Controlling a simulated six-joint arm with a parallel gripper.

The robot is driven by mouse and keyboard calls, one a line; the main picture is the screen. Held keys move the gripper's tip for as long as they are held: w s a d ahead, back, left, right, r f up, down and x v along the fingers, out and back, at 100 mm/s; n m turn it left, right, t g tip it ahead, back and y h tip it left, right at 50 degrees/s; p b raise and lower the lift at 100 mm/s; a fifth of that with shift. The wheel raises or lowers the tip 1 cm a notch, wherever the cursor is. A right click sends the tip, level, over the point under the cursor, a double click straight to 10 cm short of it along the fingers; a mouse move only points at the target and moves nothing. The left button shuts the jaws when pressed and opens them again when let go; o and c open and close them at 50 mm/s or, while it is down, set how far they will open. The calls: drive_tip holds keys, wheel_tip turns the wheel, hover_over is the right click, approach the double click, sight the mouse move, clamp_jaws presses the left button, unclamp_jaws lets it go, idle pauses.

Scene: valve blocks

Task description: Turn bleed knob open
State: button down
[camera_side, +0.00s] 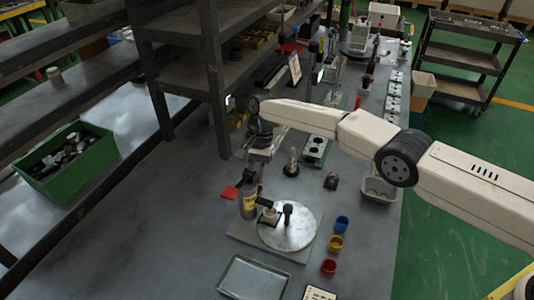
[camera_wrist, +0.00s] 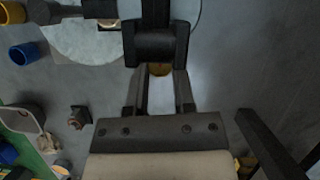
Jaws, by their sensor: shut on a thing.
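My gripper (camera_side: 254,168) points down at a grey and yellow upright body (camera_side: 248,206) beside a round pale plate (camera_side: 298,238). In the wrist view my gripper (camera_wrist: 158,65) has its fingers on both sides of a small yellow-brown part (camera_wrist: 160,69), beneath a dark block-like piece between the fingertips. I take the held part to be the bleed knob; its shape and turn angle are mostly hidden. A black upright handle (camera_side: 287,211) and a short dark lever (camera_side: 265,203) stand at the plate.
Blue (camera_side: 342,223), yellow (camera_side: 336,243) and red (camera_side: 329,268) cups stand right of the plate. A metal tray (camera_side: 253,279) lies in front. A red piece (camera_side: 230,193) lies to the left. Dark shelving (camera_side: 212,75) stands close behind left. The bench left of the tray is clear.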

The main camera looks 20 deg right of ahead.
idle(0.3)
drive_tip(key=shift+c, duration=2.3)
unclamp_jaws()
drive_tip(key=shift+r, duration=0.1)
drive_tip(key=shift+r, duration=1.5)
drive_tip(key=s+d+r, duration=0.2)
drive_tip(key=s+r, duration=0.3)
drive_tip(key=s, duration=0.1)
drive_tip(key=s+d+r, duration=0.3)
drive_tip(key=s+r, duration=0.1)
drive_tip(key=s, duration=0.2)
drive_tip(key=shift+s+d+r, duration=0.3)
drive_tip(key=shift+s+r, duration=0.1)
